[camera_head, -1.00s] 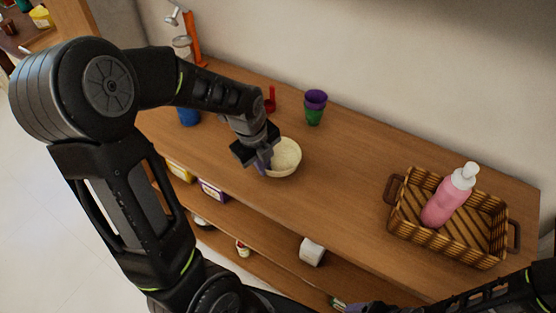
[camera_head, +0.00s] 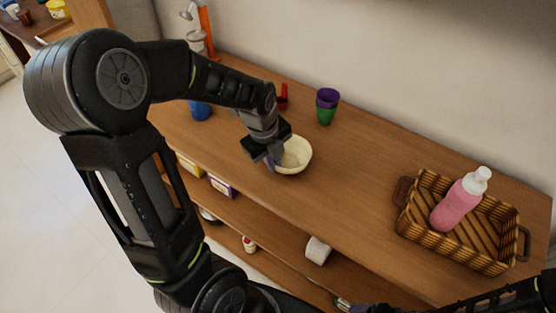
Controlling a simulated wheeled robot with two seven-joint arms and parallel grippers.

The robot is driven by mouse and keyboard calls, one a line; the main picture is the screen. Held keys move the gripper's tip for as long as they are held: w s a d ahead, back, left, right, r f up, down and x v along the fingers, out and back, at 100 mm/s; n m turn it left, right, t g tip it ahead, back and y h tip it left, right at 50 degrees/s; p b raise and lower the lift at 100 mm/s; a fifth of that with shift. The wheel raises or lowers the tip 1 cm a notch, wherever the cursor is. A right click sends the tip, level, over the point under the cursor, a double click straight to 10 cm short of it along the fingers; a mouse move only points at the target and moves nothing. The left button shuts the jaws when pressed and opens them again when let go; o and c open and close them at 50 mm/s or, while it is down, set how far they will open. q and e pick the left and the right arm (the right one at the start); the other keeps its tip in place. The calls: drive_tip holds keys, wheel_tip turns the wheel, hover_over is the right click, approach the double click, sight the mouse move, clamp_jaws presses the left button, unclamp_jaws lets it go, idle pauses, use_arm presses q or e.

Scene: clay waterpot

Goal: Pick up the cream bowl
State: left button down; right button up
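My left gripper (camera_head: 272,161) points down at the bowl's left rim. A purplish finger shows at the rim, and the gripper body hides the bowl's left edge. I cannot tell whether the fingers are closed on the rim or apart. My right arm enters at the lower right. Its gripper (camera_head: 372,308) is cut by the bottom edge, so its opening does not show.
A purple and green cup (camera_head: 327,107) and a red item (camera_head: 283,97) stand behind the bowl. A blue cup (camera_head: 200,111) is left of it. A wicker basket (camera_head: 416,238) holds a pink bottle (camera_head: 457,204) at right. Bare wood lies between bowl and basket.

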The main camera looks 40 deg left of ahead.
use_arm(q)
wheel_tip(320, 180, up, 10)
drive_tip(key=shift+f+b, duration=0.15)
drive_tip(key=shift+b, duration=0.35)
